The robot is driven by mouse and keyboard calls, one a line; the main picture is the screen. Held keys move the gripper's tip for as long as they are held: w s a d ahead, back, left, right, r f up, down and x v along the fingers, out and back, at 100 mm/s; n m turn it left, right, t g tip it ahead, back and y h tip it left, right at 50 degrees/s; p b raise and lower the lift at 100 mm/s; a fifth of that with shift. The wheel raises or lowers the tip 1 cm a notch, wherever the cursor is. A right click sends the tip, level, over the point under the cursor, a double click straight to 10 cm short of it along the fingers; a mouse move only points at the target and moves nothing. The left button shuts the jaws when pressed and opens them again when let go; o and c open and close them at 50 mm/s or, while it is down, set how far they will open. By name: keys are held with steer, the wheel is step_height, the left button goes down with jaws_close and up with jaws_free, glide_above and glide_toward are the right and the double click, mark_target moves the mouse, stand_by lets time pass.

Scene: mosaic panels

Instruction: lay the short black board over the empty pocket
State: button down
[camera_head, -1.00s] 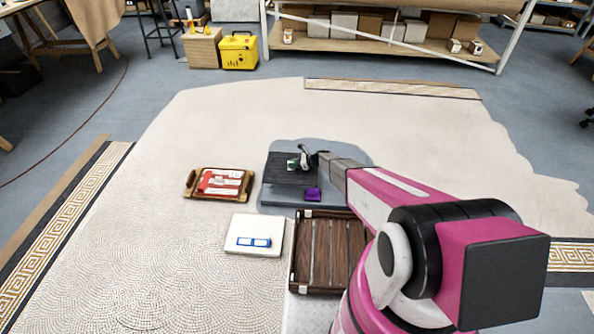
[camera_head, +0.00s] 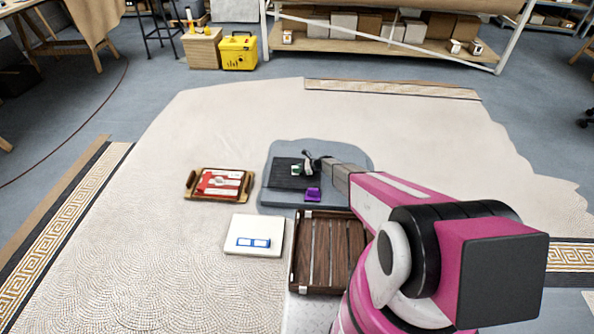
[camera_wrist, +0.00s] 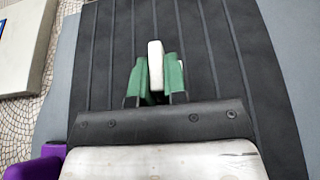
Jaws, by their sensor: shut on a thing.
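The black board (camera_head: 287,174) is dark and ribbed, and it shows over the grey slab in the head view. In the wrist view the board (camera_wrist: 105,60) fills most of the picture. My gripper (camera_head: 306,167) is above the board's right part. In the wrist view its green fingertips (camera_wrist: 158,78) are shut on a white upright grip (camera_wrist: 155,55) that stands over the board. I cannot tell whether the board's underside touches the slab. I cannot make out the empty pocket; the board and my arm cover part of the slab.
The grey slab (camera_head: 345,153) is bare behind the board. A purple block (camera_head: 312,194) is close to the board's near right corner. A brown slatted crate (camera_head: 327,270), a cream panel (camera_head: 240,226) with a blue-framed piece, and a tray (camera_head: 189,185) with red pieces lie nearby.

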steer(key=shift+f, duration=0.35)
steer(key=c, duration=1.2)
jaws_free()
steer(key=shift+o, duration=0.2)
steer(key=shift+d+r, duration=0.1)
steer(key=shift+r, duration=0.45)
step_height(320, 180, up, 4)
glide_above(316, 174)
steer(key=shift+w+a, duration=0.2)
steer(key=shift+a, duration=0.15)
steer(key=shift+d+r, duration=0.2)
steer(key=s+d+r+n+h, duration=0.4)
steer(key=s+d+r+n, duration=0.2)
steer(key=s+r, duration=0.6)
steer(key=s+d+r+n+h, duration=0.5)
steer(key=s+r, duration=0.8)
steer(key=r, duration=0.3)
steer(key=s+d+r+n+h, duration=0.4)
steer(key=s+d+r+n, duration=0.3)
steer(key=s+r, duration=0.5)
steer(key=shift+s+r, duration=0.2)
steer(key=shift+r, duration=0.75)
